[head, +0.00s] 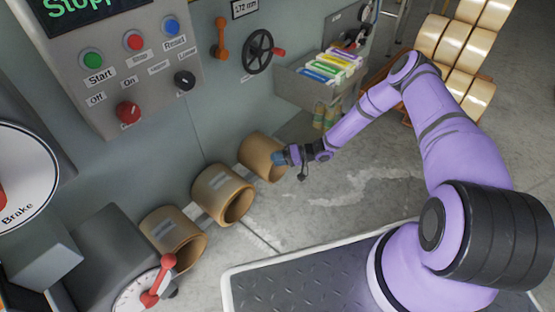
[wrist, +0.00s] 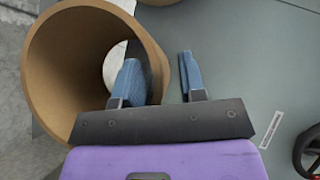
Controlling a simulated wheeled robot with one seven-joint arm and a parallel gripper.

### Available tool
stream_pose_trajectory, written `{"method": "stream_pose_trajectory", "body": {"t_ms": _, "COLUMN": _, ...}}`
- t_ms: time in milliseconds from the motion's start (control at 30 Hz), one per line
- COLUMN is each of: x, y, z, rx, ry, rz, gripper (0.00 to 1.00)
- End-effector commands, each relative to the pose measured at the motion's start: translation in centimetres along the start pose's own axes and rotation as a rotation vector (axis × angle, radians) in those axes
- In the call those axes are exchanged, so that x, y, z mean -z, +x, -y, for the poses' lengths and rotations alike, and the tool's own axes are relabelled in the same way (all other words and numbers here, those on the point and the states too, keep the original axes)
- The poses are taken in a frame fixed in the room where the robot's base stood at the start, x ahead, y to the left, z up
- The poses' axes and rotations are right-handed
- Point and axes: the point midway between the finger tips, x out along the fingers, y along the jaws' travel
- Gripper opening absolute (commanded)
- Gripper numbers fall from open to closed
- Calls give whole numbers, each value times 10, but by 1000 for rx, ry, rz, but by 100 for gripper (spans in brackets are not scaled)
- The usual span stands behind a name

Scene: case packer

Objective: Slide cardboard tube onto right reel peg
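Three brown cardboard tubes stand out in a row along the grey machine front in the head view: a near one (head: 165,232), a middle one (head: 214,182) and a far one (head: 256,150). My gripper (head: 285,158) is at the open mouth of the far tube. In the wrist view, my gripper (wrist: 160,68) straddles a tube's wall (wrist: 55,70), one blue finger inside the bore and the other outside. A gap shows between the outer finger and the wall. A pale round shape shows deep in the bore. I cannot make out the right reel peg.
The machine carries a button panel (head: 150,90), a black handwheel (head: 257,52) and an open bin (head: 307,92) of coloured packs. A red-handled lever (head: 160,280) is at lower left. Stacked rolls (head: 455,50) stand at the back right. Grey floor (head: 340,195) is clear.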

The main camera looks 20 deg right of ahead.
Motion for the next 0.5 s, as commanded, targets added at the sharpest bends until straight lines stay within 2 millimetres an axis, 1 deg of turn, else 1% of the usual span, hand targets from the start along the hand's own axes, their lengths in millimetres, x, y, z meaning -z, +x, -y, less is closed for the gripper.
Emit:
{"method": "stream_pose_trajectory", "body": {"t_ms": 167, "x": 0, "y": -1, "z": 0, "rx": -1, "ry": 1, "rz": 0, "gripper": 38}}
{"method": "stream_pose_trajectory", "body": {"t_ms": 267, "x": 0, "y": -8, "z": 0, "rx": -1, "ry": 0, "rz": -1, "gripper": 38}}
{"method": "stream_pose_trajectory", "body": {"t_ms": 367, "x": 1, "y": -22, "z": 0, "rx": -1, "ry": -1, "rz": -2, "gripper": 38}}
{"method": "stream_pose_trajectory", "body": {"t_ms": 500, "x": 1, "y": -49, "z": -1, "rx": -3, "ry": 1, "rz": -2, "gripper": 38}}
